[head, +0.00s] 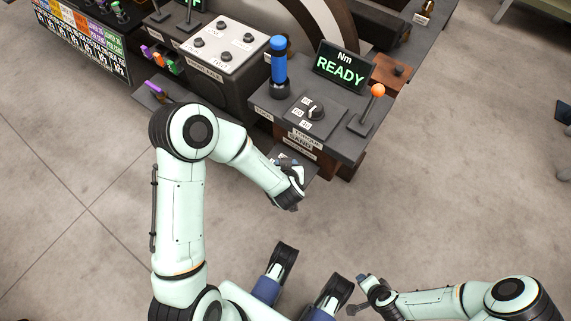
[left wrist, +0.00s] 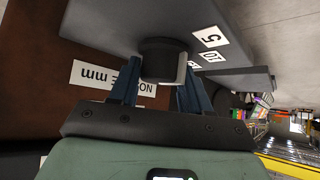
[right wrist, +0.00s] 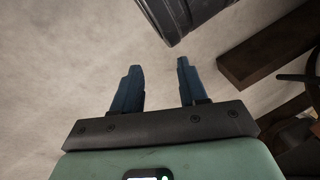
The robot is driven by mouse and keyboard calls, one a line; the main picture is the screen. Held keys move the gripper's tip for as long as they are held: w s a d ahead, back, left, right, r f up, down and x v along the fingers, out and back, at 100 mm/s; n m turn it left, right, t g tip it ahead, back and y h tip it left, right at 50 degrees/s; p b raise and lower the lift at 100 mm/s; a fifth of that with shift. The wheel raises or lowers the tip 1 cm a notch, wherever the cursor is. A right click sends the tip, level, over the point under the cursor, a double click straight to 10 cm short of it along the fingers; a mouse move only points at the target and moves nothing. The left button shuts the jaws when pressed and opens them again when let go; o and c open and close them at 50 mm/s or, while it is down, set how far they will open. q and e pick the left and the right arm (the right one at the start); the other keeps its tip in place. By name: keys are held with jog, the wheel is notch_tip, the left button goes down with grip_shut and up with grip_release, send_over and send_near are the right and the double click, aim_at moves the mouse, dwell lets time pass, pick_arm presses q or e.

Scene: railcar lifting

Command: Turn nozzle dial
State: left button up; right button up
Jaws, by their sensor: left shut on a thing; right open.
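The nozzle dial (left wrist: 163,58) is a black round knob with a pale pointer face, on a grey plate with white number labels, one reading 5. My left gripper (left wrist: 160,72) has its blue fingers on either side of the knob, shut on it. A partly covered white label (left wrist: 110,77) reading "NO… mm" is beside it. In the head view my left gripper (head: 289,188) is at the low front of the console and hides most of the dial. My right gripper (right wrist: 158,78) is open and empty over the floor; it also shows in the head view (head: 361,297).
On the console top are another black knob (head: 316,111), a blue-handled tool (head: 278,68), an orange-tipped lever (head: 377,91) and a screen (head: 340,68) reading "Nm READY". A white button panel (head: 222,47) stands to the left.

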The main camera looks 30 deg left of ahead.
pick_arm(q)
jog(key=o, duration=1)
jog(key=p+v, duration=0.4)
jog(key=v, duration=0.9)
jog(key=shift+s+r, duration=0.15)
pick_arm(e)
jog(key=s+a+r+g+y, duration=0.1)
jog(key=s+a+r+g, duration=0.1)
jog(key=s, duration=0.4)
notch_tip(320, 180, up, 3)
jog(key=shift+s+a+f, duration=0.15)
jog(key=shift+s+a, duration=0.1)
jog(key=shift+a, duration=0.35)
